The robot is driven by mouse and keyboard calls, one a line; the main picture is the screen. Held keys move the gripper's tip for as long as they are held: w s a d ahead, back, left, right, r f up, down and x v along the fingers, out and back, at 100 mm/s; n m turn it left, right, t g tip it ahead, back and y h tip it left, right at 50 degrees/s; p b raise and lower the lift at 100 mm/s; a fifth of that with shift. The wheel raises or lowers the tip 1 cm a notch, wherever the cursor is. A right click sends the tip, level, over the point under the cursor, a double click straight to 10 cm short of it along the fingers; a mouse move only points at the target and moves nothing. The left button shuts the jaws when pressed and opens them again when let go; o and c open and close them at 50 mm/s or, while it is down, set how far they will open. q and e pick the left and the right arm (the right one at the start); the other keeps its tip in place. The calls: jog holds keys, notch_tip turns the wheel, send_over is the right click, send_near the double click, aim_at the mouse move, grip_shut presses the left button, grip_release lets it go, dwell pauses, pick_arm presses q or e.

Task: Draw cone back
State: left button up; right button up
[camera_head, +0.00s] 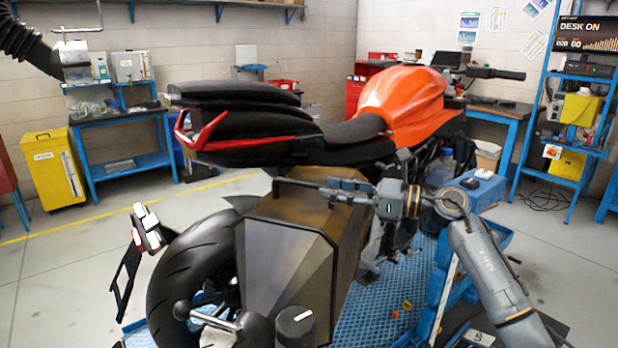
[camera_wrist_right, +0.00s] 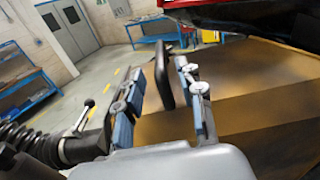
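My right gripper (camera_head: 345,190) reaches in from the right, just above the brown box (camera_head: 290,250) at the motorcycle's rear. In the right wrist view its two fingers (camera_wrist_right: 160,105) stand apart with a visible gap. A black upright piece (camera_wrist_right: 163,75) shows between or just beyond them; I cannot tell if they touch it. No cone is clearly recognisable. A ribbed black part (camera_wrist_right: 35,142) also shows at lower left in the wrist view. My left gripper is not in view.
The motorcycle with its orange tank (camera_head: 402,95) fills the middle, above a blue mat (camera_head: 375,310). A black rear wheel (camera_head: 180,265) and a silver lever (camera_head: 212,320) are low at the left. A yellow cabinet (camera_head: 53,168) stands behind. Floor at left is clear.

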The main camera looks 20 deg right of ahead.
aim_at(309, 185)
jog(key=p+x, duration=0.1)
jog(key=x, duration=0.4)
jog(key=shift+w+a+r, duration=0.1)
jog(key=shift+a+r, duration=0.05)
jog(key=shift+a, duration=0.05)
jog(key=shift+w+a, duration=0.2)
jog(key=shift+w, duration=0.05)
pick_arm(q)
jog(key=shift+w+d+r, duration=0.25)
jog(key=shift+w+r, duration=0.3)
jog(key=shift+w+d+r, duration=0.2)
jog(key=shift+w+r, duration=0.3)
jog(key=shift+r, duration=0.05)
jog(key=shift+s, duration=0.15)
pick_arm(e)
jog(key=shift+c, duration=0.4)
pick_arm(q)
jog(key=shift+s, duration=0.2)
pick_arm(e)
grip_shut()
